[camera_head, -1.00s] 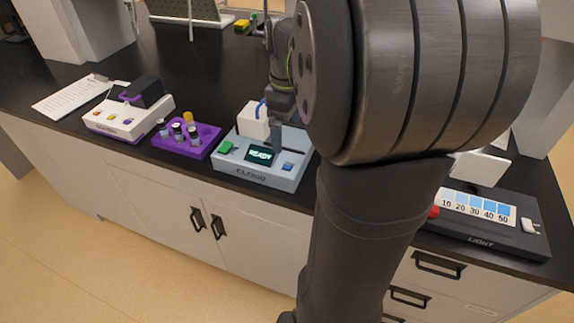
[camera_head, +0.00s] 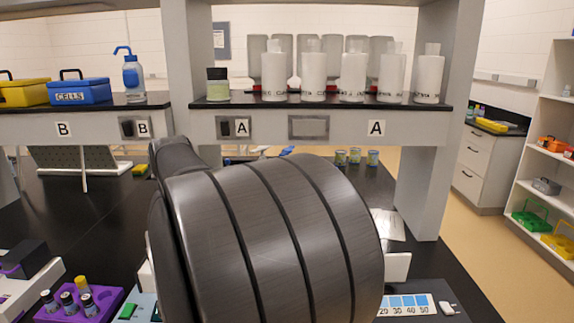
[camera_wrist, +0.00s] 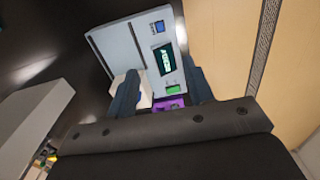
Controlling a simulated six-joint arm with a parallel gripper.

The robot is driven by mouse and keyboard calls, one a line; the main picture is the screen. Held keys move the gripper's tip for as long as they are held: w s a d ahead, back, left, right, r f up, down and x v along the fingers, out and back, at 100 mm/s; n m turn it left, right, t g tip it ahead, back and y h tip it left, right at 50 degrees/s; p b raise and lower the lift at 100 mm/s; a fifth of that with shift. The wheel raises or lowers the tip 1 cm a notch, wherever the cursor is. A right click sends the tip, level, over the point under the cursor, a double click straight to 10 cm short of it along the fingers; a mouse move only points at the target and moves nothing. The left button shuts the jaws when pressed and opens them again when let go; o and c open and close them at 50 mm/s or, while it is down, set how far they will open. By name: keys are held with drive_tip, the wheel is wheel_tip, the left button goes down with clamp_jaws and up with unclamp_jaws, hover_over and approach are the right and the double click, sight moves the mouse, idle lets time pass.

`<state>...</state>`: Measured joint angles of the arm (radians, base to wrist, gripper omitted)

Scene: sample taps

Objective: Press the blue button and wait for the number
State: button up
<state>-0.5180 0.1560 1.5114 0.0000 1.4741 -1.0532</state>
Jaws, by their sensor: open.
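The pale blue-grey device (camera_wrist: 122,42) shows in the wrist view, with its lit screen (camera_wrist: 163,59) reading READY. The blue button (camera_wrist: 158,27) is at the top end of its panel, and a green button (camera_wrist: 173,89) is at the lower end. My gripper (camera_wrist: 160,70) is open and empty, its two dark fingers spread on either side of the device's lower part in the picture. The blue button lies beyond the fingertips, apparently untouched. In the head view my arm hides most of the device (camera_head: 141,301) and my gripper.
A purple rack (camera_head: 102,306) with several vials stands left of the device, beside a white instrument (camera_head: 22,293). A panel with blue swatches (camera_head: 430,296) lies to the right. A shelf (camera_head: 280,114) with bottles spans the bench behind my arm.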

clamp_jaws()
idle(1.3)
